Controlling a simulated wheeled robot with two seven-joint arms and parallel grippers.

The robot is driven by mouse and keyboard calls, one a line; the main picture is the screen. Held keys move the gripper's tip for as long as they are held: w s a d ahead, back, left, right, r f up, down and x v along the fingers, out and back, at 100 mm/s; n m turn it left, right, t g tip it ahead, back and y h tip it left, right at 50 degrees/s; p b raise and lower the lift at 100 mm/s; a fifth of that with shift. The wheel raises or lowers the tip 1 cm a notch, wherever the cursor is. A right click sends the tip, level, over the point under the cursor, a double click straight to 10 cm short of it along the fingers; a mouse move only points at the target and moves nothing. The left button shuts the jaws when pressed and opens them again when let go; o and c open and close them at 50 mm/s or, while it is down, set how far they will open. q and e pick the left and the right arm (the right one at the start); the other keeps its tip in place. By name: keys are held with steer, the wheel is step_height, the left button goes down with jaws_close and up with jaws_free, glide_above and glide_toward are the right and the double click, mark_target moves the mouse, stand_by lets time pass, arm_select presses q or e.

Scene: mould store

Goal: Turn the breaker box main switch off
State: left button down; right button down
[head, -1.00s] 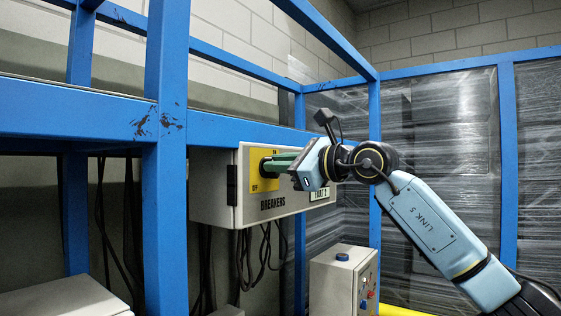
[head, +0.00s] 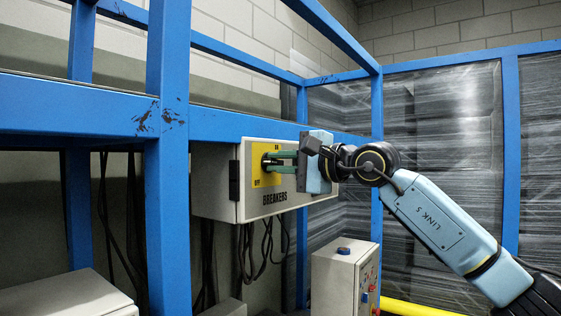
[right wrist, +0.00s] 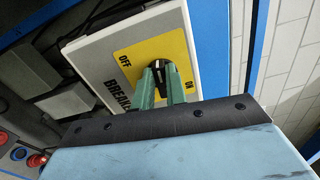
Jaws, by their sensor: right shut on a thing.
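The grey breaker box (head: 216,180), lettered BREAKERS, has a yellow plate (head: 259,178) marked ON at the top and OFF at the lower left. The black main switch (right wrist: 156,72) sits on this plate between the two marks in the right wrist view. My right gripper (head: 270,162) is shut on the switch, its green fingers above and below it in the head view. The fingers hide part of the switch, so its exact pointing is hard to tell. My left gripper is not in view.
A blue frame post (head: 168,200) and beam stand left of and above the box. A grey control box (head: 334,283) with coloured buttons stands below, beside a yellow pipe (head: 412,309). Black cables (head: 262,245) hang under the breaker box. Wrapped stacks fill the right background.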

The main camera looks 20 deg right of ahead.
steer(key=shift+n, duration=0.6)
steer(key=shift+f, duration=0.1)
steer(key=c, duration=1.4)
jaws_free()
steer(key=shift+s, duration=0.1)
steer(key=shift+c, duration=0.2)
steer(key=b+v, duration=0.3)
steer(key=v, duration=1)
steer(key=shift+d, duration=0.1)
